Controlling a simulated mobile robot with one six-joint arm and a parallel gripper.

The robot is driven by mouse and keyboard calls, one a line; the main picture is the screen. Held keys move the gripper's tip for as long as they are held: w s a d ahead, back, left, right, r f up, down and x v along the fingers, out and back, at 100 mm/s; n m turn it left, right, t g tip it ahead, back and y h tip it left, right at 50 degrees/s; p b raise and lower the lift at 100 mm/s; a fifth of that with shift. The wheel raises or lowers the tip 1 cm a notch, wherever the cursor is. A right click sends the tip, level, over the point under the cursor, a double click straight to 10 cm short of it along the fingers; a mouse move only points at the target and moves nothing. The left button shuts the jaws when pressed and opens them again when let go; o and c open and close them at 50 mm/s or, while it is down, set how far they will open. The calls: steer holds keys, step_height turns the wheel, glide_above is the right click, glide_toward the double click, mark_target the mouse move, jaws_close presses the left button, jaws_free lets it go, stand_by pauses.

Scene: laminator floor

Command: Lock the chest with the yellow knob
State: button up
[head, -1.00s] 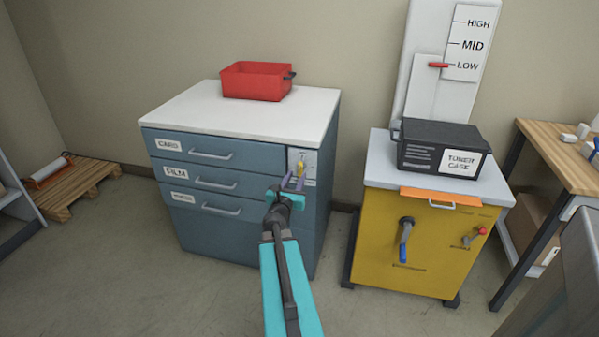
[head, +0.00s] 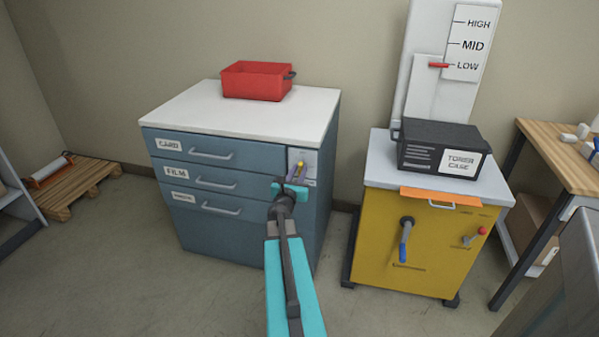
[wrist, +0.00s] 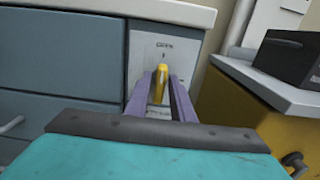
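The chest (head: 240,235) is blue-grey with a white top and labelled drawers, all flush with its front in the head view. The yellow knob (wrist: 161,80) sits on a pale plate (wrist: 143,60) at the chest's upper right front. In the wrist view it stands upright under a small mark, its lower part partly hidden. It also shows in the head view (head: 300,165). My gripper (wrist: 160,88) has its two purple fingers on either side of the knob, with narrow gaps showing, so it looks open. The lettering on the plate is too small to read.
A red bin (head: 256,82) stands on the chest's top. A yellow cabinet (head: 375,240) with levers stands to the right, carrying a black toner case (head: 425,148). A wooden pallet (head: 80,185) lies at the left. Floor in front is clear.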

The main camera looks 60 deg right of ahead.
jaws_close()
steer(key=shift+w, duration=0.1)
